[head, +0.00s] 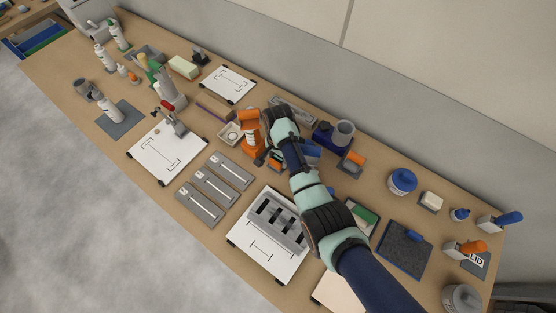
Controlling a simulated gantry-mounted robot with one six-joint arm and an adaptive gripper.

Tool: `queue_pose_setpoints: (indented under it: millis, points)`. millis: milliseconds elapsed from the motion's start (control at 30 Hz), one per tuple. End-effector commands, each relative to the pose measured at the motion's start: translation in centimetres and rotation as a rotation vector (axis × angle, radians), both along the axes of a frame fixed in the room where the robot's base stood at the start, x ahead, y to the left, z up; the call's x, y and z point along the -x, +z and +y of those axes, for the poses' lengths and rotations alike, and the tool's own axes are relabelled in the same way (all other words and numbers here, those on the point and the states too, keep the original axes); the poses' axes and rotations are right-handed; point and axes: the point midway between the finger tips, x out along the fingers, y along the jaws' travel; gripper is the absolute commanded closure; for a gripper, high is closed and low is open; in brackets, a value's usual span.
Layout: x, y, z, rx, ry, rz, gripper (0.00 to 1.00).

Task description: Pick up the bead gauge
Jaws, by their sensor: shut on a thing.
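My gripper (259,157) points down below its orange wrist, near the middle of the bench. Its jaws are small and dark in this view. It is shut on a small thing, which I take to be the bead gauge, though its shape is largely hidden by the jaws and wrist.
A small white dish (230,133) stands just left of the jaws. Several grey plates with light strips (213,187) lie in front. A white board bears a slotted grey block (277,220). A grey cup on a blue base (343,133) stands behind my arm.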

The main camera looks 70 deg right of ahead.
Motion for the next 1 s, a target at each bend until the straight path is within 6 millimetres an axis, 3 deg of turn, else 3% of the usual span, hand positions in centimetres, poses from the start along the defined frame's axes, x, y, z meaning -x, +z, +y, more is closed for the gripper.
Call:
queue_pose_setpoints:
  millis: [167, 367, 767, 1000]
  points:
    - [0.0, 0.4, 0.0, 0.001, 0.0, -0.001, 0.88]
    - [-0.1, 3.4, -0.1, 0.003, 0.0, -0.002, 0.88]
    - [0.0, 17.3, 0.0, 0.0, 0.0, -0.001, 0.88]
    - [0.0, 20.0, 0.0, 0.0, 0.0, 0.0, 0.88]
